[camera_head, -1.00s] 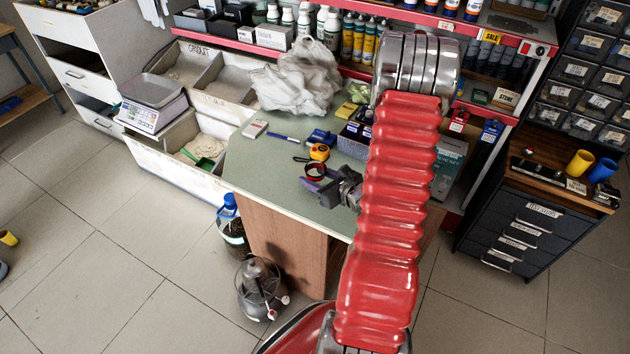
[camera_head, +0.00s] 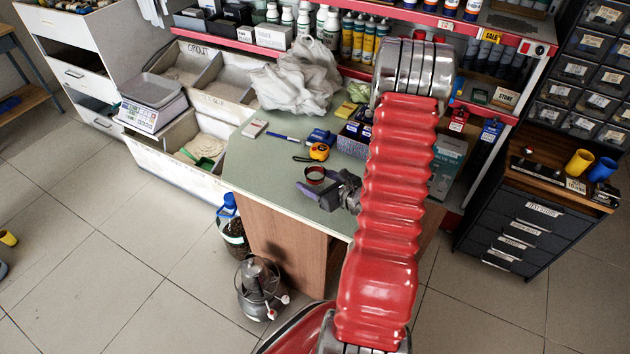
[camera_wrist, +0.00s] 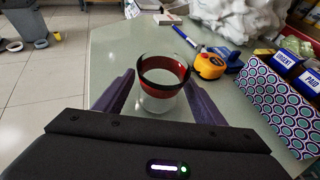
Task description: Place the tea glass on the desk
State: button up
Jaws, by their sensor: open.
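The tea glass (camera_head: 315,176) is a small clear tumbler with a dark red band of what looks like tea. It stands upright on the green desk (camera_head: 262,165), near its front left part. In the wrist view the tea glass (camera_wrist: 163,88) sits between the two purple fingers, with a gap visible at its sides. My gripper (camera_head: 311,188) is open, low over the desk top, its fingers reaching to either side of the glass.
An orange tape measure (camera_wrist: 209,65) lies close to the glass on its right, with a blue item (camera_head: 320,136) behind. A patterned box (camera_wrist: 277,108) stands farther right. A white bag (camera_head: 300,80) is at the back. The desk left of the glass is clear.

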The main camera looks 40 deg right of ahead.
jog(key=v, duration=1.2)
dwell(0.8)
